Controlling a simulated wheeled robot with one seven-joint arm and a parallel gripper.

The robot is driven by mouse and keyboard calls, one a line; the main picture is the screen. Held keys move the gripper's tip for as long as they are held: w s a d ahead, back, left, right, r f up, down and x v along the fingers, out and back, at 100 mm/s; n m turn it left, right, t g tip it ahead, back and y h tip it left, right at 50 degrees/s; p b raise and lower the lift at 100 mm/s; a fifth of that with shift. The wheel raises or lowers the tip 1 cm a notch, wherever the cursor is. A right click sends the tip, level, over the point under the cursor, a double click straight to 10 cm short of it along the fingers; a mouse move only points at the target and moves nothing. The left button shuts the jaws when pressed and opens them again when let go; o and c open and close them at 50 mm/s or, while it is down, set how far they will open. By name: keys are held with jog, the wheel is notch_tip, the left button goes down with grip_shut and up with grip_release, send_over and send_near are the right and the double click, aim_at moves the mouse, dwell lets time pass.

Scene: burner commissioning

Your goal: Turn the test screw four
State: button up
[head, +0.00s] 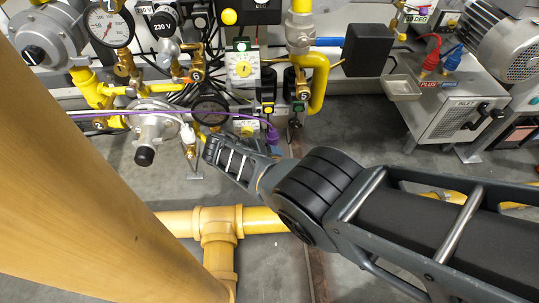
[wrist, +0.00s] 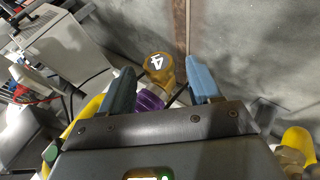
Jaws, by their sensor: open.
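Test screw four is a rounded brass knob with a white "4" (wrist: 159,65) in the wrist view. A purple collar (wrist: 150,101) shows just below it. My gripper (wrist: 159,74) is open, with one blue-grey finger on each side of the knob. Gaps show between the knob and both fingers, and I see no contact. In the head view, the end of my arm reaches in among the pipework. I cannot pick out the number four knob there, and my fingers are not clear.
Brass knobs marked 6 (head: 197,75) and 5 (head: 303,92) sit on the pipework behind. A purple hose (head: 170,113) runs across near my arm's end. A yellow pipe (head: 220,225) crosses low in front. A grey cabinet (head: 455,118) stands at right.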

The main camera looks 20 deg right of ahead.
jog(key=p+v, duration=0.3)
jog(key=v, duration=0.3)
jog(key=shift+a+r, duration=0.2)
jog(key=shift+s+d+f, duration=0.1)
jog(key=s+d+f+n+t+h, duration=0.1)
jog(key=s+d+f+n+t, duration=0.25)
jog(key=n, duration=0.55)
jog(key=s+d+f+n+t+h, duration=0.1)
jog(key=s+d+f+n+t, duration=0.25)
jog(key=n, duration=0.55)
jog(key=a+n+t+y+b, duration=0.1)
jog(key=a+n+t+y, duration=0.2)
jog(key=n, duration=0.6)
jog(key=n+t+y, duration=0.2)
jog(key=n+t, duration=0.3)
jog(key=n, duration=0.4)
jog(key=b+x, duration=0.3)
jog(key=x, duration=0.4)
jog(key=shift+w+r, duration=0.2)
jog(key=shift+w, duration=0.15)
